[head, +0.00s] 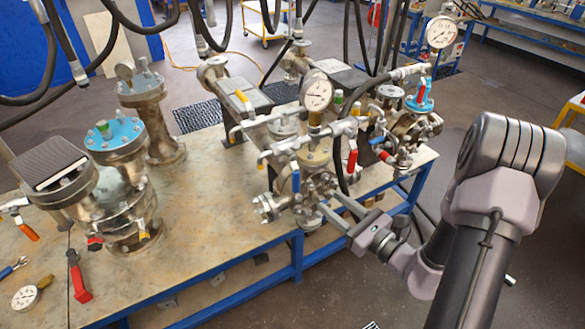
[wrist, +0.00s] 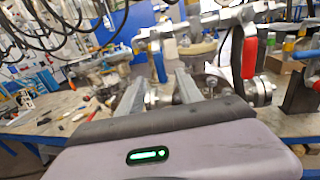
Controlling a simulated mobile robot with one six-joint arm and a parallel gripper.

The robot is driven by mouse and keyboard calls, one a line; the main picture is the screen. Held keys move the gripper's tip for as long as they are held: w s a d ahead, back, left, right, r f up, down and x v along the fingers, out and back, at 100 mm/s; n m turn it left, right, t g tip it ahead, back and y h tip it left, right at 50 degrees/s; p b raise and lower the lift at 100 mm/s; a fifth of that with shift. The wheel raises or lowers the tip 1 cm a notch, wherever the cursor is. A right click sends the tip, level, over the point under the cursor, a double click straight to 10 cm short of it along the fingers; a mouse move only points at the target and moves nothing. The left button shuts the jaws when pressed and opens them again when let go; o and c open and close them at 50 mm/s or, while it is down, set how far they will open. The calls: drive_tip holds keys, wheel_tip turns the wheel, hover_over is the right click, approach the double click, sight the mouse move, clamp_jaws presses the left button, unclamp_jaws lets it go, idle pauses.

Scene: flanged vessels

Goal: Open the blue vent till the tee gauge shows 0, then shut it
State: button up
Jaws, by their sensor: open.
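The middle vessel (head: 310,155) carries a tee with a round white gauge (head: 317,95) on top; its reading is too small to tell. A blue vent handle (head: 296,180) hangs down on this vessel's near side, and it also shows in the wrist view (wrist: 160,66). A red handle (head: 352,161) hangs to its right and shows large in the wrist view (wrist: 249,57). My gripper (head: 331,201) reaches in from the right, low beside the vessel. Its fingers (wrist: 158,88) are apart and empty, with the blue handle beyond them in the wrist view.
Another vessel at right has a gauge (head: 441,32), a red handle (head: 421,90) and a blue handle (head: 378,140). A blue-topped vessel (head: 122,185) stands at left on the table (head: 210,225). A red-handled tool (head: 77,278) and a loose gauge (head: 25,297) lie front left. Hoses hang above.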

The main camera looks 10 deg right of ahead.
sight(299, 178)
drive_tip(key=x, duration=1.4)
drive_tip(key=shift+a, duration=0.2)
drive_tip(key=shift+c, duration=0.4)
clamp_jaws()
